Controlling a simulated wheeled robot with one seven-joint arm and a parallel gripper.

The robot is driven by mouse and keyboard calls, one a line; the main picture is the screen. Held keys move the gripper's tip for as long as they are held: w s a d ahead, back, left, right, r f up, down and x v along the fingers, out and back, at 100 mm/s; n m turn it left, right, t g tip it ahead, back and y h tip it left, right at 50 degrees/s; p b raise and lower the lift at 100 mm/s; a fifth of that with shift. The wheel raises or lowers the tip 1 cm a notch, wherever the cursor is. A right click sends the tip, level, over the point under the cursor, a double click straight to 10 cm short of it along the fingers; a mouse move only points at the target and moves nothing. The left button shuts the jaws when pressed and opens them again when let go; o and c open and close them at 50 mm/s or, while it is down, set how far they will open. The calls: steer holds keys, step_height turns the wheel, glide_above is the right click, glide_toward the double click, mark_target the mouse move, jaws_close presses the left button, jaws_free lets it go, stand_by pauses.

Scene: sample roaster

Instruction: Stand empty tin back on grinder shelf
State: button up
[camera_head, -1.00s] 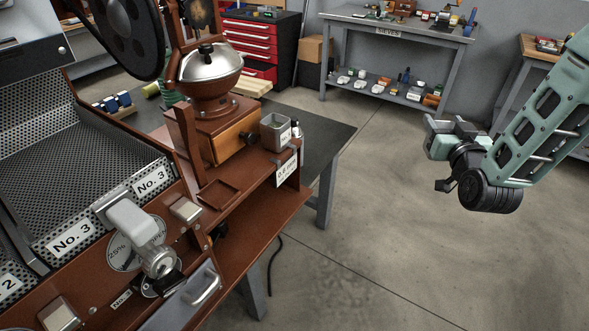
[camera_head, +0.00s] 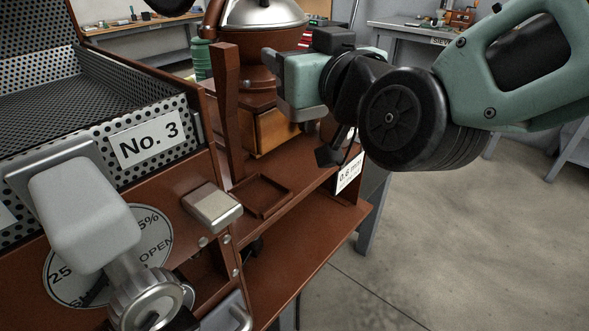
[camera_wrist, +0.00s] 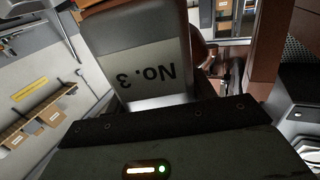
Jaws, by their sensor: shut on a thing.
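A grey tin marked "No. 3" (camera_wrist: 150,45) is close in front of my gripper in the wrist view, its label upside down in the picture. My gripper (camera_head: 298,82) is shut on this tin. In the head view my gripper is in front of the grinder (camera_head: 262,75), above the brown shelf (camera_head: 305,222), and it hides the held tin. Whether the tin touches the shelf cannot be seen.
A small square tray (camera_head: 262,196) is on the brown surface left of my gripper. A "0.6 mm" sign (camera_head: 350,173) is at the shelf's right edge. A perforated bin marked "No. 3" (camera_head: 148,139) and a grey-handled part (camera_head: 85,215) are at the left. Open floor lies right.

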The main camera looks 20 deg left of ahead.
step_height(320, 180, down, 10)
steer(key=shift+s+a+r+b, duration=0.1)
steer(key=shift+s+b, duration=0.05)
steer(key=shift+b, duration=0.75)
steer(key=o, duration=1.1)
